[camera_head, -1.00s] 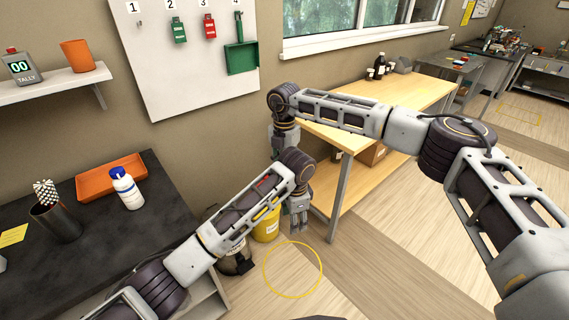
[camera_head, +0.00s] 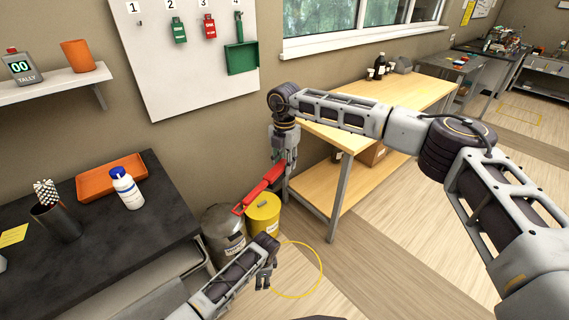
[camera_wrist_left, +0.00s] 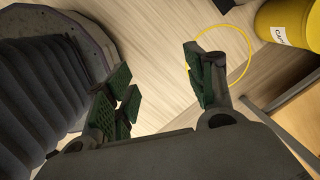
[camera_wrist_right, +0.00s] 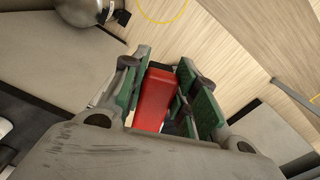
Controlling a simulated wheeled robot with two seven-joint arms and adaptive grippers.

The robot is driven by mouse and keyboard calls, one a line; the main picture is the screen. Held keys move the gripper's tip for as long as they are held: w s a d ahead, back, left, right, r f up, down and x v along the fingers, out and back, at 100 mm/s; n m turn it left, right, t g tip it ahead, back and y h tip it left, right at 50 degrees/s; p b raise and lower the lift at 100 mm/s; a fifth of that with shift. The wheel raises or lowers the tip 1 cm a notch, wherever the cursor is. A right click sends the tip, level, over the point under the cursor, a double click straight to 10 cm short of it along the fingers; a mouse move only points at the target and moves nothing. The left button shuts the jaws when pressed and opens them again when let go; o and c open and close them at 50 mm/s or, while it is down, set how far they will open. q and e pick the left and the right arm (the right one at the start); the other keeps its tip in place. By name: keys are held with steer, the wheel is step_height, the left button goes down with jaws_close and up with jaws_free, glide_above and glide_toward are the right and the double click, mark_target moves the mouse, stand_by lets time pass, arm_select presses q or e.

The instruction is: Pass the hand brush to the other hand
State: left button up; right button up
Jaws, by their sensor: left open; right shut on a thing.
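The red hand brush (camera_head: 262,187) is in my right gripper (camera_head: 283,163), which hangs below the right arm's wrist. The brush slants down to the left, over the yellow bin. In the right wrist view the green-padded fingers (camera_wrist_right: 165,95) are shut around a red part of the brush (camera_wrist_right: 155,98). My left gripper (camera_head: 264,278) is lower, apart from the brush, over the floor near the yellow circle. In the left wrist view its green-padded fingers (camera_wrist_left: 160,92) are apart with nothing between them; the brush is not in that view.
A yellow bin (camera_head: 263,215) and a grey metal container (camera_head: 222,228) stand behind the left gripper. A dark-topped bench (camera_head: 160,205) is at left and a wooden table (camera_head: 425,95) at right. A yellow circle (camera_head: 318,272) marks open floor.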

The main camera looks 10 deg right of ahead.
arm_select(q)
steer(key=s+a+f+n, duration=0.2)
steer(key=s+a+f, duration=0.55)
steer(key=f, duration=0.35)
steer(key=s+a+f+n, duration=0.3)
steer(key=s+a+f, duration=0.4)
steer(key=s+f, duration=0.3)
steer(key=s+a+f+n, duration=0.3)
steer(key=s+a, duration=0.1)
steer(key=s, duration=0.4)
steer(key=s+a+f+n, duration=0.3)
steer(key=s+a, duration=0.2)
steer(key=s, duration=0.3)
steer(key=s+a+f+n+t+h, duration=0.1)
steer(key=s+a+f+n, duration=0.2)
steer(key=s, duration=0.5)
steer(key=shift+a+f+n, duration=0.4)
steer(key=shift+a+f, duration=0.05)
steer(key=shift+a, duration=0.5)
